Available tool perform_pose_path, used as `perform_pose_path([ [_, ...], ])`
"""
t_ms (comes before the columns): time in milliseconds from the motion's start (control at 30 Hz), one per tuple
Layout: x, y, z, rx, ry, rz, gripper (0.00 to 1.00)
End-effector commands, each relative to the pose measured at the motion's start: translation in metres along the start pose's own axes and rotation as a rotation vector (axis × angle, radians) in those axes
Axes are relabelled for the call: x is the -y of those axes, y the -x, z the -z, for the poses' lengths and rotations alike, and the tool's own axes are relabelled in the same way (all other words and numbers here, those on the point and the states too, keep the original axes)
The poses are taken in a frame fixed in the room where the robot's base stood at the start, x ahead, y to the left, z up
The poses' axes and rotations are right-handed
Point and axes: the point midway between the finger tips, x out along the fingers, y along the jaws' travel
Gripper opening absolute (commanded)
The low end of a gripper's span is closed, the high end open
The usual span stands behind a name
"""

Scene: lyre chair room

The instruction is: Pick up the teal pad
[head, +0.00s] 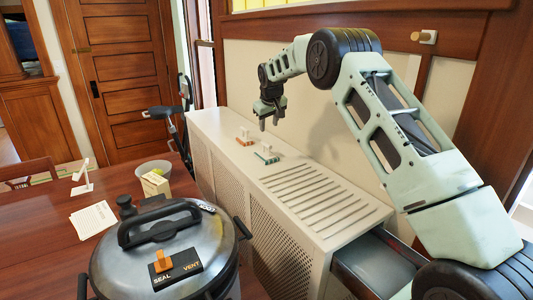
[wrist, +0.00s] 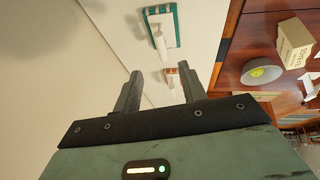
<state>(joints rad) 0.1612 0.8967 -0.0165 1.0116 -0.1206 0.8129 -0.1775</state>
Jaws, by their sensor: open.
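The teal pad (head: 268,158) lies on top of the pale perforated cabinet, with a white upright handle on it. In the wrist view the teal pad (wrist: 177,26) is beyond my fingertips, near the top edge, and its handle shows over it. My gripper (head: 269,122) hangs above the cabinet top, behind the teal pad in the head view. It is open, with nothing between its fingers in the wrist view (wrist: 159,82). A similar orange pad (head: 245,142) with a white handle lies behind and left of the teal one. In the wrist view the orange pad (wrist: 172,79) shows between the fingers.
The pale cabinet (head: 205,125) has a slotted top toward the front and a wall along its right side. The wooden table (head: 50,230) at left holds a large pot (head: 130,265), a bowl (head: 146,169), a small box (head: 155,184) and papers (head: 93,219). The cabinet top around the pads is clear.

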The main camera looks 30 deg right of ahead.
Motion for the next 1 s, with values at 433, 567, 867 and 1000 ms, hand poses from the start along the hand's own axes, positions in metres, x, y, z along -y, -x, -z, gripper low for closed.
perform_pose_path([
  [433, 0.0, -0.07, 0.001, -0.001, 0.0, 0.001, 0.41],
  [567, 0.0, -0.076, 0.001, -0.001, 0.0, 0.001, 0.41],
  [867, 0.001, -0.11, -0.003, 0.0, 0.0, 0.001, 0.41],
  [1000, 0.001, -0.122, -0.003, -0.002, -0.001, 0.001, 0.41],
])
